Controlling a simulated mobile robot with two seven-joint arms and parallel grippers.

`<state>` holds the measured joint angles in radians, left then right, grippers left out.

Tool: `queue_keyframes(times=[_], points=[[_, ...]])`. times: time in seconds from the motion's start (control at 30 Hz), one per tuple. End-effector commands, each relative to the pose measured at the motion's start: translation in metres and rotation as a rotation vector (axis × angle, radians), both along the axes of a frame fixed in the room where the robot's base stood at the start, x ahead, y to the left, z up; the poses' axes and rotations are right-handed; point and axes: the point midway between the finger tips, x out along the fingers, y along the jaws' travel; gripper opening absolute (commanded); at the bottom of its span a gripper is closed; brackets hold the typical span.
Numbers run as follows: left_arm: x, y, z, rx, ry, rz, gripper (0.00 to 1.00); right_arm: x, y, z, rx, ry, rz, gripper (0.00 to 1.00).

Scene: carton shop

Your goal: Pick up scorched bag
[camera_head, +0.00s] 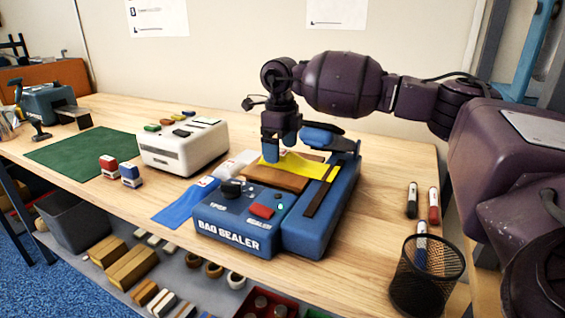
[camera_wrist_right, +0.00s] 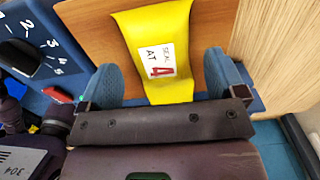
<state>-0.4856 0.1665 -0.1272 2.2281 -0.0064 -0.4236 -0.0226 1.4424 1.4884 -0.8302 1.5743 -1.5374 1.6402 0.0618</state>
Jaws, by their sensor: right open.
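A yellow bag (camera_head: 302,168) lies on a brown board (camera_head: 275,178) on the blue bag sealer (camera_head: 237,222). In the right wrist view the yellow bag (camera_wrist_right: 160,40) carries a white label reading "SEAL AT" and a red 4. I see no clear scorch mark on it, and its near end is hidden by my gripper. My right gripper (camera_head: 281,147) is open above the bag, pointing down. In the wrist view its blue fingers (camera_wrist_right: 165,82) stand on either side of the bag's near end; I cannot tell whether they touch it. My left gripper is not in view.
A white box-shaped device (camera_head: 182,148), a green mat (camera_head: 85,153) and red and blue stamps (camera_head: 108,166) stand left of the sealer. A blue sheet (camera_head: 182,207) lies at the front edge. A black mesh cup (camera_head: 427,275) and markers (camera_head: 433,205) are at right.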

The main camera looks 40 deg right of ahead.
Motion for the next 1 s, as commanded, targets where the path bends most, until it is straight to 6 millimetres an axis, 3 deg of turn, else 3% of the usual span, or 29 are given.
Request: queue_keyframes(times=[0.03,0.1,0.33,0.7,1.0], points=[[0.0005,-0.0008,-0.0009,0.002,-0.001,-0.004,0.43,0.0001,-0.0006,-0.0112,0.000,0.006,-0.001,0.89],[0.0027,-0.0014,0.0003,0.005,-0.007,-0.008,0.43,-0.0001,-0.0006,-0.0153,-0.001,0.004,-0.001,0.89],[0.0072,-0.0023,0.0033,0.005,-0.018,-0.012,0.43,-0.0003,-0.0004,-0.0131,0.000,-0.001,-0.001,0.89],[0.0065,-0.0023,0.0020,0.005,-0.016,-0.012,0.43,-0.0001,-0.0004,-0.0133,0.000,-0.001,-0.001,0.34],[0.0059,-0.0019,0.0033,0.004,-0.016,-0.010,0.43,0.0000,-0.0001,-0.0086,0.001,-0.003,-0.001,0.34]])
